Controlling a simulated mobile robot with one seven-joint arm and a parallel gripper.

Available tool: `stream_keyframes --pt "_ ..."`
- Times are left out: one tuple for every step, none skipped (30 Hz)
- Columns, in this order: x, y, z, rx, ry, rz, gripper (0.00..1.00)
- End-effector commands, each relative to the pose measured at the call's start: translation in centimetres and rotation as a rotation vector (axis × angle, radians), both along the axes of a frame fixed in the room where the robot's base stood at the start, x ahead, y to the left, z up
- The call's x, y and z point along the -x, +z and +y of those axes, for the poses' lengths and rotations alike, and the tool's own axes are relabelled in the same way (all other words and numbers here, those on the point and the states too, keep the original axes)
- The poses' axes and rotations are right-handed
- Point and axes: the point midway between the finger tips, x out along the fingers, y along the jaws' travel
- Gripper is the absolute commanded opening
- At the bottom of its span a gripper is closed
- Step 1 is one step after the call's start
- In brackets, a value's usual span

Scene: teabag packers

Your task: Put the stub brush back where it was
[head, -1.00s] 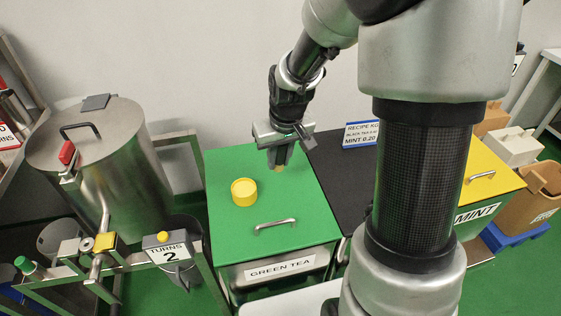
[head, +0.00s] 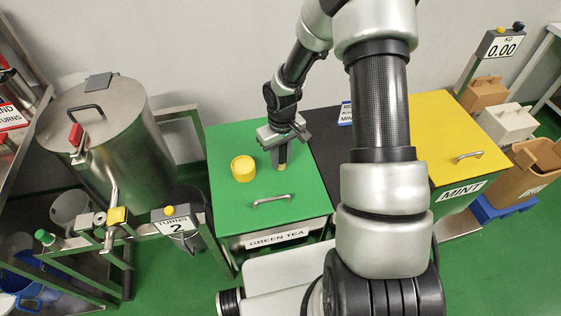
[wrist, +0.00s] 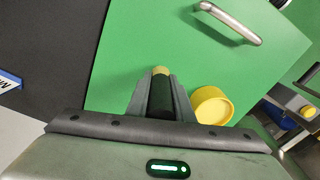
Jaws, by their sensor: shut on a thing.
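My gripper (head: 280,158) points down over the green lid (head: 225,205) of the GREEN TEA bin, right of a round yellow tub (head: 243,169). It is shut on the stub brush, a short dark cylinder with a yellow end. The brush shows between the fingers in the wrist view (wrist: 160,95); its yellow end also shows below the fingers in the head view (head: 282,167). I cannot tell whether this end touches the lid. The yellow tub stands on the lid and shows beside the fingers in the wrist view (wrist: 212,105), apart from the brush.
The lid has a metal handle (head: 271,202) near its front edge. A black surface (head: 327,170) adjoins on the right, then the yellow MINT lid (head: 440,120). A large steel drum (head: 115,135) stands left. The lid between tub and handle is clear.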

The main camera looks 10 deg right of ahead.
Motion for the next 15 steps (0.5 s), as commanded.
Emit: stream_keyframes --pt "0.1 -1.0 0.1 -0.001 0.0 0.003 0.0" --pt "0.1 -1.3 0.1 -0.001 -0.001 0.003 0.0" --pt "0.1 -1.6 0.0 -0.001 -0.001 0.001 0.0" --pt "0.1 -1.8 0.0 -0.001 -0.001 0.001 0.0" --pt "0.0 -1.8 0.0 -0.001 -0.001 0.001 0.0" --pt "0.0 -1.8 0.0 0.0 -0.001 0.0 0.0" --pt "0.0 -1.7 0.0 0.0 -0.001 0.0 0.0" --pt "0.0 -1.7 0.0 0.0 -0.001 -0.001 0.0" --pt "0.0 -1.7 0.0 0.0 -0.001 0.0 0.0" --pt "0.0 -1.7 0.0 0.0 -0.001 0.0 0.0" --pt "0.0 -1.8 0.0 0.0 -0.001 0.0 0.0" --pt "0.0 -1.9 0.0 0.0 -0.001 0.0 0.0" --pt "0.0 -2.1 0.0 0.0 -0.001 0.0 0.0" --pt "0.0 -2.2 0.0 0.0 -0.002 0.0 0.0" --pt "0.0 -2.1 0.0 0.0 -0.002 -0.001 0.24"
